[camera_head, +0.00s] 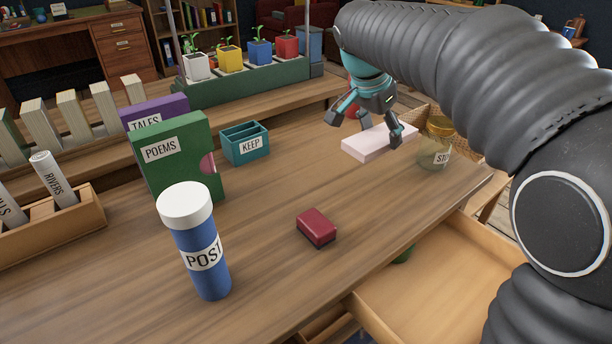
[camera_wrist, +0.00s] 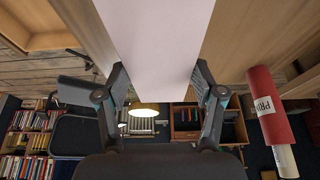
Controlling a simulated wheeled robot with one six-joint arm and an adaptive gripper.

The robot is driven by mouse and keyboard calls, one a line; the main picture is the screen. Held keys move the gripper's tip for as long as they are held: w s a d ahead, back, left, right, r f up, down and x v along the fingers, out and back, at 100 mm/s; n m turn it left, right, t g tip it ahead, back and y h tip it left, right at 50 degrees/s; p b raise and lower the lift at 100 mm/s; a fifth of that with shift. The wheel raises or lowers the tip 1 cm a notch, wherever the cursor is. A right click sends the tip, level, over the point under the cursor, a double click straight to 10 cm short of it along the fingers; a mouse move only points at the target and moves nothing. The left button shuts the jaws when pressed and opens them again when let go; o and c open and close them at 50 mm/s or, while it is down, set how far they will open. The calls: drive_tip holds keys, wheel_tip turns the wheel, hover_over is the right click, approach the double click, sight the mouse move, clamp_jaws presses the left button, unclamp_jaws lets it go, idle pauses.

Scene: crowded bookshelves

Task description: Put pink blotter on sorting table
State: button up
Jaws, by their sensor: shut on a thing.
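The pink blotter (camera_head: 366,147) is a flat, pale pink block at the far right part of the wooden table (camera_head: 262,270). My gripper (camera_head: 368,129) reaches down over it, with one finger at each side. In the wrist view the blotter (camera_wrist: 155,35) lies between the two fingers of my gripper (camera_wrist: 161,72), which is shut on it. I cannot tell whether the blotter touches the tabletop or is just above it.
A glass jar (camera_head: 433,152) stands right of the blotter. A teal KEEP box (camera_head: 244,143), green POEMS book (camera_head: 176,155), blue POST tube (camera_head: 203,265) and dark red block (camera_head: 316,227) stand left. An open drawer (camera_head: 440,285) juts out below. The table's middle is mostly clear.

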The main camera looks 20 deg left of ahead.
sight(369, 142)
drive_tip(key=shift+d+f+b, duration=0.1)
drive_tip(key=shift+f+b, duration=0.25)
drive_tip(key=shift+f, duration=4.65)
drive_tip(key=shift+f, duration=0.1)
drive_tip(key=o, duration=1.2)
drive_tip(key=shift+s, duration=0.1)
drive_tip(key=shift+c, duration=0.2)
drive_tip(key=v, duration=1.2)
drive_tip(key=shift+d+p, duration=0.1)
drive_tip(key=shift+p, duration=0.25)
drive_tip(key=s+d+f+n+t+y, duration=0.1)
drive_tip(key=s+d+f+n, duration=0.2)
drive_tip(key=s+d, duration=0.7)
drive_tip(key=s+d+f+n+t+y, duration=0.1)
drive_tip(key=s+d+f+n, duration=0.3)
drive_tip(key=s+d+f, duration=0.3)
drive_tip(key=s+d, duration=0.3)
drive_tip(key=s, duration=0.3)
drive_tip(key=shift+s+n+y, duration=0.25)
drive_tip(key=shift+n+y, duration=0.05)
drive_tip(key=shift+y, duration=0.1)
drive_tip(key=shift+c, duration=0.2)
